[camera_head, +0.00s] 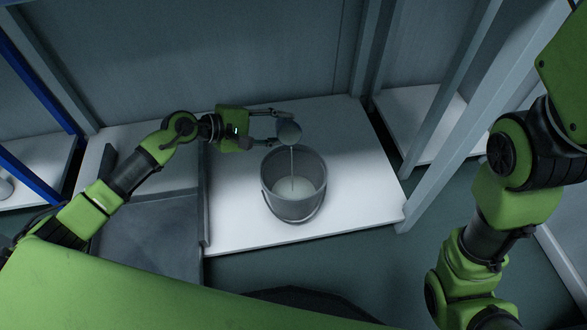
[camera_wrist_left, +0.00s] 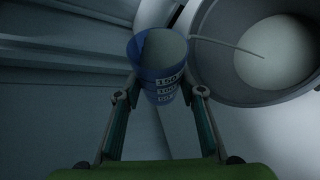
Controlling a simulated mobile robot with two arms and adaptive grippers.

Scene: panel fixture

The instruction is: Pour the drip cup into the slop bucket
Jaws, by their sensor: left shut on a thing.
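My left gripper (camera_head: 277,127) is shut on the drip cup (camera_head: 289,135), a small cup tilted above the back of the slop bucket. In the left wrist view the cup (camera_wrist_left: 157,62) is blue with pale number markings, and the fingers of my left gripper (camera_wrist_left: 163,92) press on its two sides. A thin pale stream runs from the cup down into the bucket. The grey slop bucket (camera_head: 293,206) stands upright on the white surface, with pale liquid inside. Its rim also shows at upper right in the left wrist view (camera_wrist_left: 203,75). My right gripper is out of frame.
The white surface (camera_head: 240,220) is clear around the bucket. A grey panel (camera_head: 150,240) lies to its left. Grey upright posts (camera_head: 435,110) stand at the right, and a grey wall (camera_head: 220,50) closes the back. A blue frame (camera_head: 35,80) is at far left.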

